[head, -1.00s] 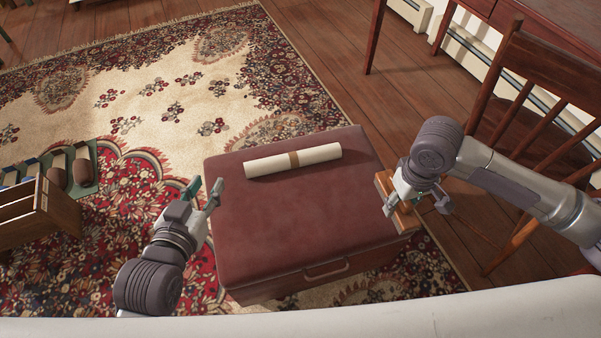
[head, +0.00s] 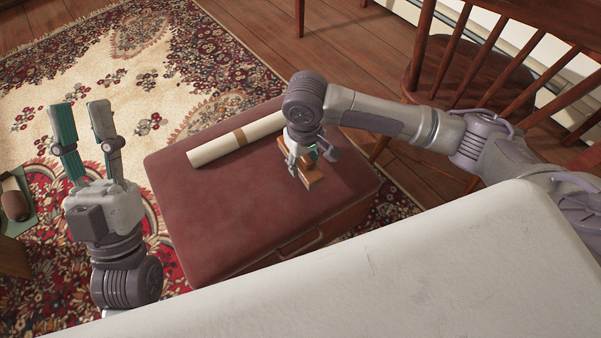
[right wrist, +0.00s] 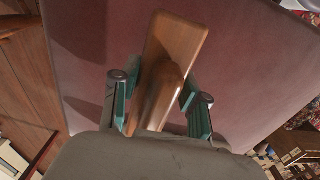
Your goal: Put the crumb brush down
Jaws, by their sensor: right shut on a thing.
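The crumb brush (head: 313,180) is a wooden, orange-brown piece with a flat board and a raised grip. My right gripper (head: 308,156) is shut on it, over the right part of the dark red padded top of the chest (head: 210,215). In the right wrist view the brush (right wrist: 180,48) lies between the two green-lined fingers (right wrist: 158,105). Whether its underside touches the top is hidden. My left gripper (head: 82,122) is open and empty, left of the chest, with its fingers pointing away from me.
A rolled paper with a brown band (head: 212,148) lies on the chest's far part. The chest's near and left top is bare. A wooden chair (head: 455,75) stands at the right. A green tray (head: 22,222) with a brown object sits on the patterned rug (head: 165,62) at far left.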

